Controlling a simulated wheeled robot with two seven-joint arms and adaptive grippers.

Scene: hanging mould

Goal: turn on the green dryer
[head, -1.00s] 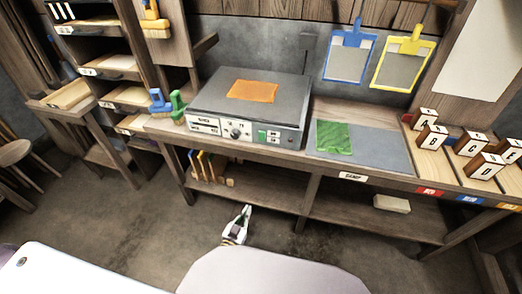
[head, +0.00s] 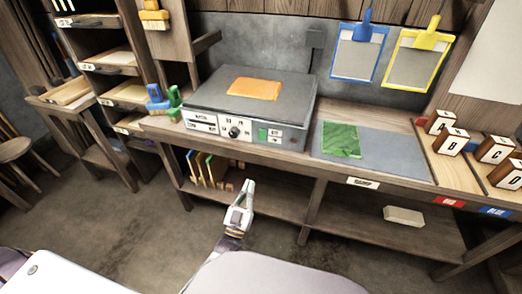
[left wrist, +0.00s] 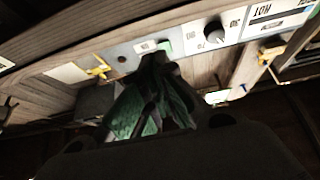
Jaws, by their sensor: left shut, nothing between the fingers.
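The dryer is a grey box-shaped machine (head: 205,104) on the bench in the head view, with an orange sheet (head: 254,89) on its flat top. Its pale front panel has a dark round dial (head: 235,132), a green switch (head: 262,134) and labels. My left gripper (head: 248,184) is shut and empty, in front of and below the panel, pointing up toward it and apart from it. In the left wrist view the dial (left wrist: 214,33) and green switch (left wrist: 165,46) appear beyond the dark fingers (left wrist: 157,60). My right gripper is not in view.
A grey mat (head: 390,153) with a green sheet (head: 341,139) lies right of the dryer. Lettered wooden blocks (head: 452,141) stand farther right. Blue and green brushes (head: 157,100) stand at the dryer's left. The bench's front edge and lower shelf (head: 275,202) are near my gripper.

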